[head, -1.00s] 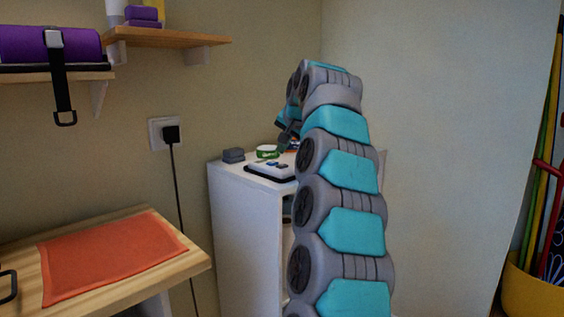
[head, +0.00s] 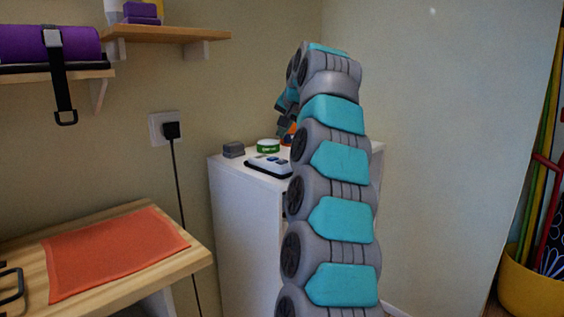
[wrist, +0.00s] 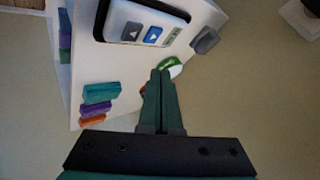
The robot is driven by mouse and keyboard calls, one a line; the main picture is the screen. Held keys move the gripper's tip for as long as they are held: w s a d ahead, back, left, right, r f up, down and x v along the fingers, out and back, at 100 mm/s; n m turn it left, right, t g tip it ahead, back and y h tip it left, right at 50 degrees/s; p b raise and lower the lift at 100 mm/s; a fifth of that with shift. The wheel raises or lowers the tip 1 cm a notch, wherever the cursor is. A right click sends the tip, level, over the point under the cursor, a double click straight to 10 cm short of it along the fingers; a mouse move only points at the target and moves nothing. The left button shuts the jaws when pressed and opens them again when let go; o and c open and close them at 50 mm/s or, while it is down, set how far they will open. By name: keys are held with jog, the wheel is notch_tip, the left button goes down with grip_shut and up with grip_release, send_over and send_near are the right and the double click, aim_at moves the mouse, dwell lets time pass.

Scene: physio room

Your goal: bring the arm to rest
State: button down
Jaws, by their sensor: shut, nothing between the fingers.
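My gripper (wrist: 161,76) is shut and empty in the wrist view, its two dark green fingers pressed together. It is held over the white cabinet (head: 243,205), with the fingertips overlapping a green-and-white round item in the picture; the height between them is hard to judge. In the head view my segmented grey and teal arm rises in front of the cabinet, bent over at the top, and hides most of the gripper and part of the cabinet top.
On the cabinet top are a device with arrow buttons (wrist: 143,29), a grey block (wrist: 206,40), the green-and-white item (head: 268,146) and several coloured pieces (wrist: 100,92). A wooden bench with an orange mat (head: 112,252) stands left, shelves (head: 165,34) above. A yellow bucket (head: 535,292) stands right.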

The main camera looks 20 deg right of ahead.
dwell(0.3)
jog(key=s+a+f+n+g+y, duration=0.1)
jog(key=s+a+f+n+g, duration=0.15)
jog(key=s+a+f, duration=0.5)
jog(key=s+a+f+n+g+y, duration=0.15)
jog(key=s+a+f+n, duration=0.3)
jog(key=s+a, duration=0.5)
jog(key=s+a+f+n+g, duration=0.1)
jog(key=s+f+g, duration=0.1)
jog(key=s+f, duration=0.5)
jog(key=s+a+f+n+g+h, duration=0.1)
jog(key=s+f, duration=0.6)
jog(key=s, duration=0.9)
jog(key=s+a+f+g+h, duration=0.1)
jog(key=s+f+g, duration=0.3)
jog(key=s+f, duration=0.4)
jog(key=s+a, duration=0.1)
jog(key=s, duration=0.2)
jog(key=shift+s+n, duration=0.4)
jog(key=shift+f, duration=0.1)
